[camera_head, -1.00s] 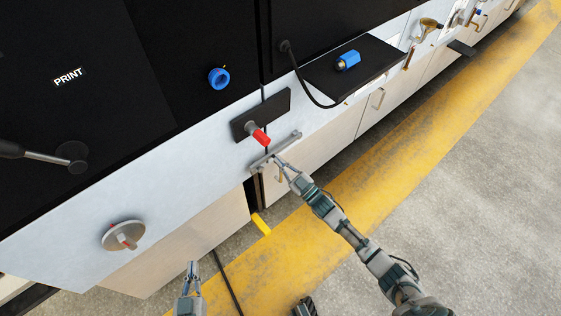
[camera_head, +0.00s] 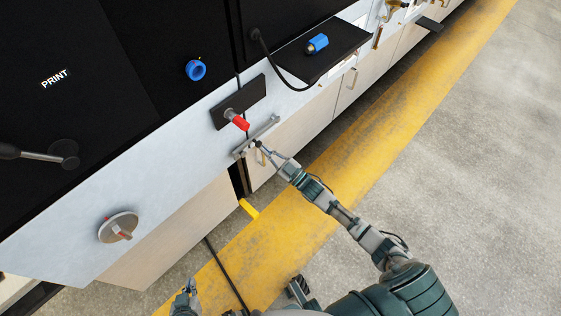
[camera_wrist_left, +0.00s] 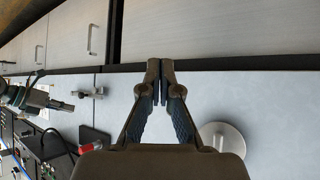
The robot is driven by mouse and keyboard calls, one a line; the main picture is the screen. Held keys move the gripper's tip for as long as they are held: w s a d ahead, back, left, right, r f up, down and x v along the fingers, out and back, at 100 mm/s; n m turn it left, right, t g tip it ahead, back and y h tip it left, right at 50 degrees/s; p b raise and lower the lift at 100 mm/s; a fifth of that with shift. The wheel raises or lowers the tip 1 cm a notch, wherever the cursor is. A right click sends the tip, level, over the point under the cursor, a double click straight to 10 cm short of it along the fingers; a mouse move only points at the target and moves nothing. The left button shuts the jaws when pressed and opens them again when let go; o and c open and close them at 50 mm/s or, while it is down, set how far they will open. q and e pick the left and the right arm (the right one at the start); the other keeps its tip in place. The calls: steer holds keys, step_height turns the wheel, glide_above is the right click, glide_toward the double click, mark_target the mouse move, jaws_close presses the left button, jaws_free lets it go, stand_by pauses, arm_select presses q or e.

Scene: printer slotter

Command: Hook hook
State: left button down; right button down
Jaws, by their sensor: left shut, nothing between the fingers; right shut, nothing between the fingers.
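A grey metal bar-shaped latch, seemingly the hook (camera_head: 256,137), is mounted on the white panel below the red-handled knob. It also shows in the left wrist view (camera_wrist_left: 87,93). My right gripper (camera_head: 260,145) is shut and empty at the latch, touching or very close to it; contact cannot be told. It also shows in the left wrist view (camera_wrist_left: 70,106), pointing towards the latch. My left gripper (camera_head: 188,289) is low in the head view, away from the latch. In the left wrist view its fingers (camera_wrist_left: 160,66) are shut with nothing between them.
A red handle (camera_head: 239,122) on a black plate sits just above the latch. A round grey disc knob (camera_head: 118,227) is at lower left. A yellow piece (camera_head: 249,208) and a black cable (camera_head: 225,272) are below. The floor at right is clear.

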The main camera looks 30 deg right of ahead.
arm_select(q)
steer(key=shift+s+a+f+g, duration=0.1)
steer(key=shift+s+f+g, duration=0.4)
steer(key=shift+s+g, duration=0.25)
arm_select(e)
steer(key=v, duration=0.5)
steer(key=shift+s+d+f, duration=0.15)
steer(key=shift+s+d, duration=0.1)
steer(key=shift+d, duration=0.1)
arm_select(q)
steer(key=shift+a, duration=0.2)
arm_select(e)
steer(key=shift+a, duration=0.15)
arm_select(q)
steer(key=shift+d, duration=0.1)
